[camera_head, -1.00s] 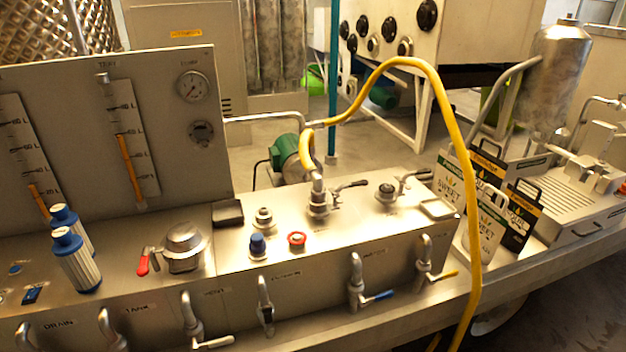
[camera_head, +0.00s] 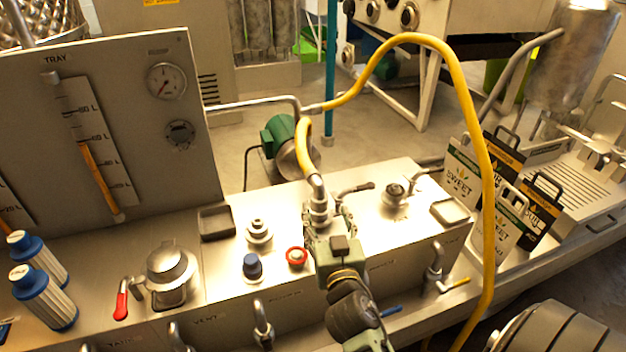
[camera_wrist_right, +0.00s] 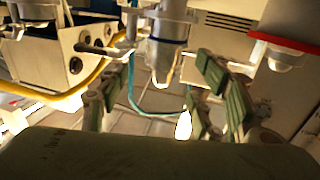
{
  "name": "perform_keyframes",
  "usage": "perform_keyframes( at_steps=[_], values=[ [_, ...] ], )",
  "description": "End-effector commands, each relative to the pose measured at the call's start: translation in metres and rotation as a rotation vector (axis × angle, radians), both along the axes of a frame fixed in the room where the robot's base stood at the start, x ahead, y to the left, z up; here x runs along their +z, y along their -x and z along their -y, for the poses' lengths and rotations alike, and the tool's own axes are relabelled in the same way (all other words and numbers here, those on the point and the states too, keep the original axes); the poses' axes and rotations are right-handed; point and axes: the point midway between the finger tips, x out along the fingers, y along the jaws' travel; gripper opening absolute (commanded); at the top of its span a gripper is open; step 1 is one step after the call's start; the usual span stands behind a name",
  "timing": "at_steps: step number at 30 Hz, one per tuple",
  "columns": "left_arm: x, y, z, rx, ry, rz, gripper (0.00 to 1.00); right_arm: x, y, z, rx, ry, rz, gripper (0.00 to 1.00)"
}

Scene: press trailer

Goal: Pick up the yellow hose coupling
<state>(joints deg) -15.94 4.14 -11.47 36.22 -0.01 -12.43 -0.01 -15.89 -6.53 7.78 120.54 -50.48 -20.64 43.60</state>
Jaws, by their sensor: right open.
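The yellow hose (camera_head: 440,48) arches over the panel, and its near end runs down to a metal coupling (camera_head: 318,190) standing upright on the steel deck. My right gripper (camera_head: 326,228) is open at the coupling's lower part, on its near side. It partly hides the coupling's base. In the right wrist view, the green finger pads (camera_wrist_right: 165,88) are spread apart, with a metal cylinder, apparently the coupling (camera_wrist_right: 167,50), between and beyond them. I cannot tell whether either finger touches it. My left gripper is not in view.
A red-ringed button (camera_head: 296,257) and a blue knob (camera_head: 252,265) stand left of my right gripper. Several bottle carriers (camera_head: 510,210) stand farther right. A gauge panel (camera_head: 150,130) rises at the left.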

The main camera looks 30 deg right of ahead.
Motion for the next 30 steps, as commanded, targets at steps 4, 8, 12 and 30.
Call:
perform_keyframes(
  at_steps=[4,8,12,30],
  values=[
    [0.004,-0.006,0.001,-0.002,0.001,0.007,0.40,0.004,-0.009,0.002,0.007,0.006,0.014,0.59],
    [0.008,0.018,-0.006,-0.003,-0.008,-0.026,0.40,0.005,-0.023,0.008,0.007,0.009,0.015,0.59],
    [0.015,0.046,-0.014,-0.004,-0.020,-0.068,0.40,0.006,-0.038,0.014,0.006,0.007,0.013,0.59],
    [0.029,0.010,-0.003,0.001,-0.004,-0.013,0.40,0.002,-0.074,0.029,0.006,0.005,0.012,0.56]
  ],
)
